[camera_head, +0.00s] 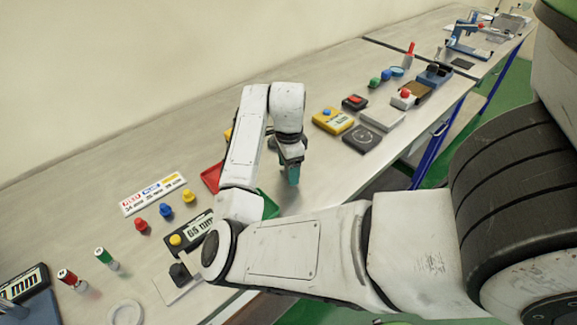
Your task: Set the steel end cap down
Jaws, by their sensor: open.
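My gripper (292,178), with teal fingers, points down at the worktop in the middle of the bench, right of a red tray (212,176) and a green tray (268,206). It is open. My arm covers parts of both trays. I cannot make out the steel end cap; it may be hidden by the gripper or arm, or too small to tell. The steel-coloured bench top (330,180) is bare just right of the fingers.
A yellow box (327,119) and a black plate with a ring mark (361,139) lie to the right. Red (141,224), blue and yellow knobbed pieces stand left, by a labelled strip (153,194). A 65 mm display (199,228) is partly behind my arm.

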